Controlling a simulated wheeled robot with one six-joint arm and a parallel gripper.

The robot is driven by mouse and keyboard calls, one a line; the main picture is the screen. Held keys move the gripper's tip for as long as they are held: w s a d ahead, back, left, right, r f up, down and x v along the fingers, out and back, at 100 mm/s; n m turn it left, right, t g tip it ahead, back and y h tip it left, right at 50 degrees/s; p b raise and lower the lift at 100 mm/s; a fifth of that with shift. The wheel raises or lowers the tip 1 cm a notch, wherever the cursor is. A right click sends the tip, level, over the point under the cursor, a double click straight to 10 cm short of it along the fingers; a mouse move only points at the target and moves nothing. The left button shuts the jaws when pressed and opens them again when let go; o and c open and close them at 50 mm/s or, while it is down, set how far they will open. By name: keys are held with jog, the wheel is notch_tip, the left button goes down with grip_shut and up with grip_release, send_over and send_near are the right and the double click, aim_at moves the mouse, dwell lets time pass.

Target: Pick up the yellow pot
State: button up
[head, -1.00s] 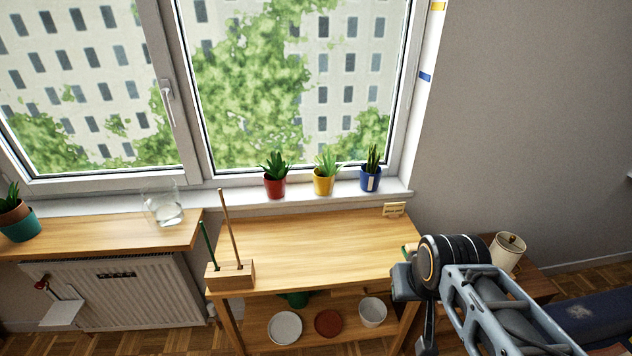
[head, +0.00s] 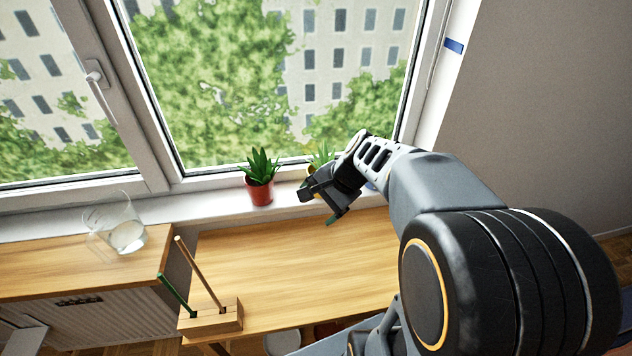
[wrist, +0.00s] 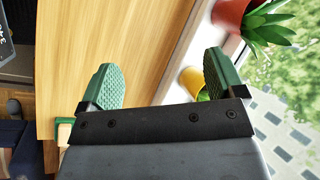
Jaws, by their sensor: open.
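The yellow pot with its green plant stands on the white windowsill. In the head view my gripper and wrist hide most of it, leaving leaves and a sliver of yellow pot (head: 310,169) showing. In the wrist view the yellow pot (wrist: 189,79) shows beside the right-hand finger, partly covered by it. My gripper (head: 320,208) is open and empty, in front of the sill near the yellow pot. In the wrist view its two green-padded fingers (wrist: 160,75) stand wide apart, mostly over the wooden table top.
A red pot (head: 260,192) with a plant stands just left on the sill; it also shows in the wrist view (wrist: 230,14). A glass (head: 120,232) stands further left. A wooden block with sticks (head: 212,319) is on the table (head: 280,265). The window is behind the sill.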

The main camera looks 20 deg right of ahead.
jog(key=shift+o, duration=0.9)
jog(key=w+d+f+m+t+y, duration=0.2)
jog(key=w+d+m, duration=0.3)
jog(key=d+m, duration=0.1)
jog(key=shift+w+m, duration=0.4)
jog(key=shift+m, duration=0.4)
jog(key=w+d+f+m+t, duration=0.2)
jog(key=w+d+m+t, duration=0.3)
jog(key=d+m, duration=0.4)
send_near(310, 170)
jog(key=shift+p+x, duration=0.85)
jog(key=shift+x, duration=1.6)
jog(key=shift+d+f, duration=0.15)
jog(key=shift+d, duration=0.05)
jog(key=c, duration=1.2)
